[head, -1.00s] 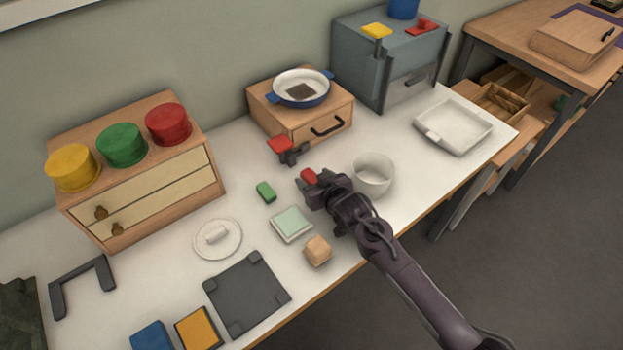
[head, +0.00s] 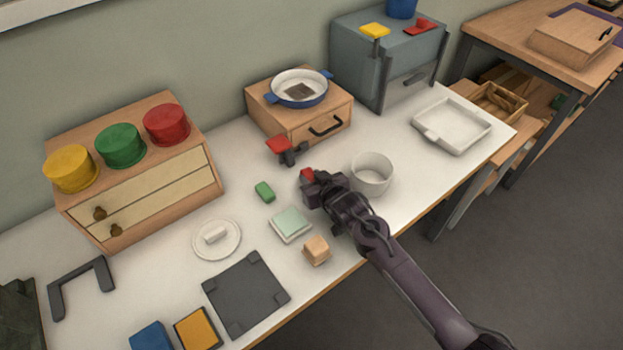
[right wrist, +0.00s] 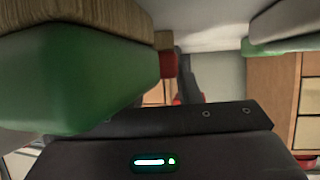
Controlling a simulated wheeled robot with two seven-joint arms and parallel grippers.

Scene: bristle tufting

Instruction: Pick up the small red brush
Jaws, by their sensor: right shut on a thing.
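The small red brush (head: 307,174) shows as a small red block at the tip of my right gripper (head: 312,183), on the white table left of the white bowl. My right gripper is shut on it, and the jaws cover most of it. I cannot tell whether it is clear of the table. In the right wrist view a red piece (right wrist: 168,64) shows beyond a large, close green block (right wrist: 75,85) with a wood-coloured top. My left gripper is not in view.
A white bowl (head: 372,174) stands close to the right of my gripper. A red-topped dark piece (head: 280,146) is behind it. A small green block (head: 265,192), a pale green pad (head: 291,223) and a tan cube (head: 316,250) lie left and in front.

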